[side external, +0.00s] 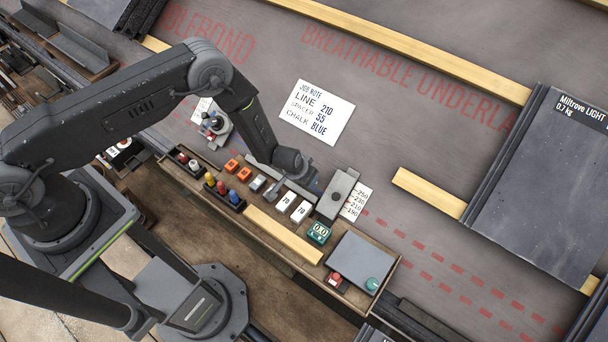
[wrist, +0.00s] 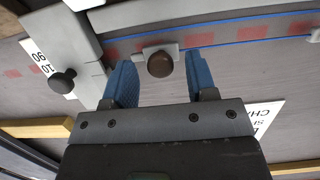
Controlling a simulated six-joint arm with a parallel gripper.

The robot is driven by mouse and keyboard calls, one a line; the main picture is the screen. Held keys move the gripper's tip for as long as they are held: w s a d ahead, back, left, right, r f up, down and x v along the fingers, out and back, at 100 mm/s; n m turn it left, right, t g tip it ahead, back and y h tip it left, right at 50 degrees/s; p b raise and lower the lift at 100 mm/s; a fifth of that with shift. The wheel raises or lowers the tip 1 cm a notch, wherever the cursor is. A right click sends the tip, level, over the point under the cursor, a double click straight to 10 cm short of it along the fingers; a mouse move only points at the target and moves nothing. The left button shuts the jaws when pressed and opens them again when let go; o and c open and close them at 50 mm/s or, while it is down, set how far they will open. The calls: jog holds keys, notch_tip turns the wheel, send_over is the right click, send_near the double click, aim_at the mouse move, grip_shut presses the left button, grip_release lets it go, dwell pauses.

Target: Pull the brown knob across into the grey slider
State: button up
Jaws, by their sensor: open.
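The brown knob (wrist: 159,66) sits on a small grey plate in the wrist view, beside a thin blue line. My gripper (wrist: 161,78) is open, its two blue fingers on either side of the knob with gaps between; I cannot tell how far above it the tips are. The grey slider (wrist: 48,38) with a black knob lies left of my gripper, beside a number scale. In the side view, my gripper (side external: 308,184) is low over the bench, just left of the grey slider (side external: 340,190). The brown knob is hidden there.
A white number scale (side external: 356,202) lies right of the slider. White blocks (side external: 286,202), a green display (side external: 319,233) and a wooden strip (side external: 284,235) lie in the tray below my gripper. A job note (side external: 316,112) lies on the underlay above. Roof tiles (side external: 545,180) are far right.

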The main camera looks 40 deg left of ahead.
jog(key=shift+c, duration=0.5)
grip_shut()
